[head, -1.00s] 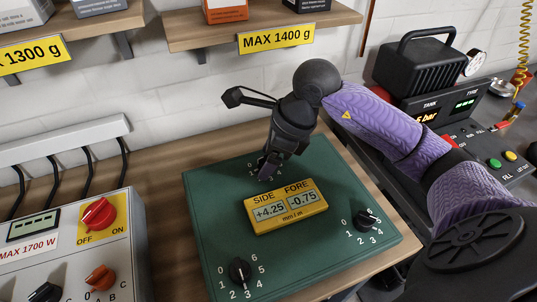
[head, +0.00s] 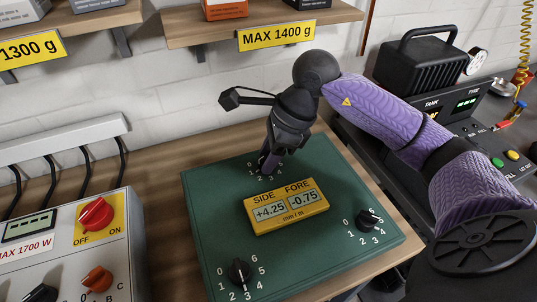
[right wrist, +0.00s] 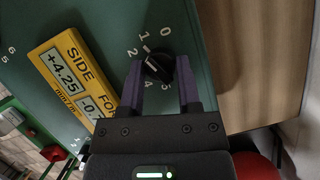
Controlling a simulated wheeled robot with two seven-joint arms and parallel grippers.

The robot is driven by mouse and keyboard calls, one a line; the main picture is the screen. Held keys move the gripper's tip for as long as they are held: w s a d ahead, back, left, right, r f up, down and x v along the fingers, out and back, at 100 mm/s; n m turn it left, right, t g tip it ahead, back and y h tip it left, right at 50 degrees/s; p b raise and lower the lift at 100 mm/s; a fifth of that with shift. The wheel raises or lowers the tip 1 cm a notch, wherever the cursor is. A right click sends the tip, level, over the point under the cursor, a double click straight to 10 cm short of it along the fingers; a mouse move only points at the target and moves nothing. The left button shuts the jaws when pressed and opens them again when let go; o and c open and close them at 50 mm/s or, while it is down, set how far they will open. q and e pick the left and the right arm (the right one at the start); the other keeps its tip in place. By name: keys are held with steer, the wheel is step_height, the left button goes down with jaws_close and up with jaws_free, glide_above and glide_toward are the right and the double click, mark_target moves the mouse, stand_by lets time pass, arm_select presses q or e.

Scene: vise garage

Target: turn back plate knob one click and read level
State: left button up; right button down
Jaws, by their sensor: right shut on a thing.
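The green plate (head: 215,205) lies on the wooden bench with a black knob at three of its edges. My right gripper (right wrist: 158,75) is shut on the back plate knob (right wrist: 157,64), one finger on each side of it. In the head view my right gripper (head: 268,165) hides most of that knob. The dial numbers around it show in part in the wrist view. The yellow level (head: 287,206) on the plate reads SIDE +4.25 and FORE -0.75, in mm/m. The front left knob (head: 239,272) and right knob (head: 367,219) stand free. My left gripper is not in view.
A grey power box (head: 75,255) with a red switch (head: 96,214) stands at the left. Shelves with weight labels (head: 277,36) hang on the wall behind. A black compressor unit (head: 425,70) with gauges and buttons is at the right.

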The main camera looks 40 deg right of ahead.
steer(key=n+g+b, duration=0.1)
steer(key=n, duration=0.3)
steer(key=shift+w+y, duration=0.15)
steer(key=shift+y, duration=0.25)
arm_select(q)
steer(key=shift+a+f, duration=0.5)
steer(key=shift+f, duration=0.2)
arm_select(e)
steer(key=shift+n+g, duration=0.3)
steer(key=shift+n, duration=0.1)
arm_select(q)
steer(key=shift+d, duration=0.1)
arm_select(e)
steer(key=shift+n, duration=0.3)
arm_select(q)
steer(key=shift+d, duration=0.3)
arm_select(e)
steer(key=shift+c, duration=2.4)
jaws_free()
steer(key=shift+o, duration=0.8)
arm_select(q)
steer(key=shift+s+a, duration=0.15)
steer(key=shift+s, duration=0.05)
